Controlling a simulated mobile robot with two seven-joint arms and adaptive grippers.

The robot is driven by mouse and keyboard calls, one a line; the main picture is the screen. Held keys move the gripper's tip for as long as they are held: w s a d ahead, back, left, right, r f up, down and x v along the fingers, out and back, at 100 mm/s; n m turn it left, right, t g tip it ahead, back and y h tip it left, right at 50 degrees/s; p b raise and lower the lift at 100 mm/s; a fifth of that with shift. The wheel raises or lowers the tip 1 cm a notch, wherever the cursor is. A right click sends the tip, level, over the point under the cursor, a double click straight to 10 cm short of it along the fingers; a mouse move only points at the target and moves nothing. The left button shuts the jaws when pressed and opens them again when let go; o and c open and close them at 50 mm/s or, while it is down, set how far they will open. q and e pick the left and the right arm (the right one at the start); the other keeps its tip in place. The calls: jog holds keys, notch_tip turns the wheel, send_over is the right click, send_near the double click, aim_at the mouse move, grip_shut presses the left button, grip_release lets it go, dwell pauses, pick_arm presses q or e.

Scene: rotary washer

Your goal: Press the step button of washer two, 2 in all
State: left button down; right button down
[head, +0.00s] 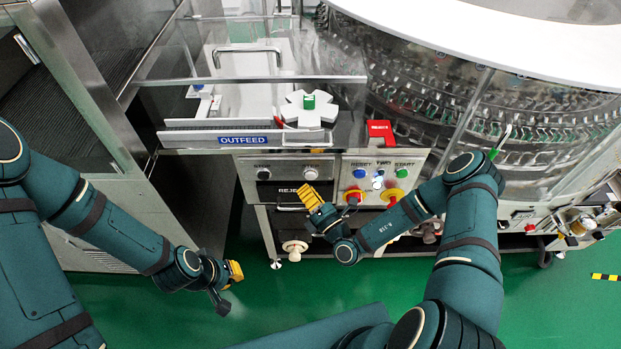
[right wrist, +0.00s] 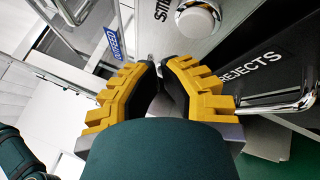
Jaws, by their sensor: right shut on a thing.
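The front panel (head: 290,187) of the machine under the OUTFEED tray carries two round knobs or buttons, a left one (head: 263,173) and a right one (head: 311,173). Their small labels are hard to read. My right gripper (head: 308,197) is just below the right button, in front of the REJECTS drawer. In the right wrist view its yellow fingers (right wrist: 159,75) are drawn together, and what lies between them is hidden. A white button (right wrist: 198,18) shows beyond the fingertips, apart from them. My left gripper (head: 235,271) hangs low at the left; its opening is unclear.
To the right, a control panel (head: 383,171) has blue and green buttons and red-and-yellow knobs. A red block (head: 380,131) sits above it. The REJECTS drawer handle (right wrist: 285,100) juts out close to the right gripper. Green floor (head: 200,325) is open in front.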

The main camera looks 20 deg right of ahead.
aim_at(311, 176)
jog(key=shift+w+d, duration=0.25)
jog(key=shift+w, duration=0.65)
jog(key=shift+w, duration=0.15)
dwell(0.8)
jog(key=shift+w+d, duration=0.15)
jog(key=shift+w, duration=0.1)
